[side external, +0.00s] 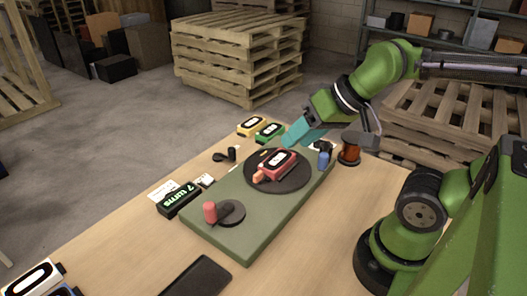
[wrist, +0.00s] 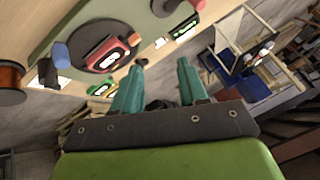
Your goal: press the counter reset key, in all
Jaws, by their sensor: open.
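A black counter box (side external: 178,200) with a lit display reading "7 turns" stands at the left edge of the green base; it also shows in the wrist view (wrist: 187,27). A small white block (side external: 206,180) sits beside it, also in the wrist view (wrist: 159,43); I cannot tell whether it is the reset key. My gripper (side external: 292,139) has teal fingers and is open and empty, in the air above the far end of the base, well right of the counter. In the wrist view my gripper (wrist: 162,63) shows its fingers apart, with nothing between them.
A red device (side external: 278,165) lies on the dark turntable (side external: 293,185). A crank with a pink handle (side external: 211,212) stands upright on the green base (side external: 210,240). A blue cylinder (side external: 323,161) and copper spool (side external: 350,149) are at right. Yellow (side external: 252,126) and green devices (side external: 269,131) lie behind.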

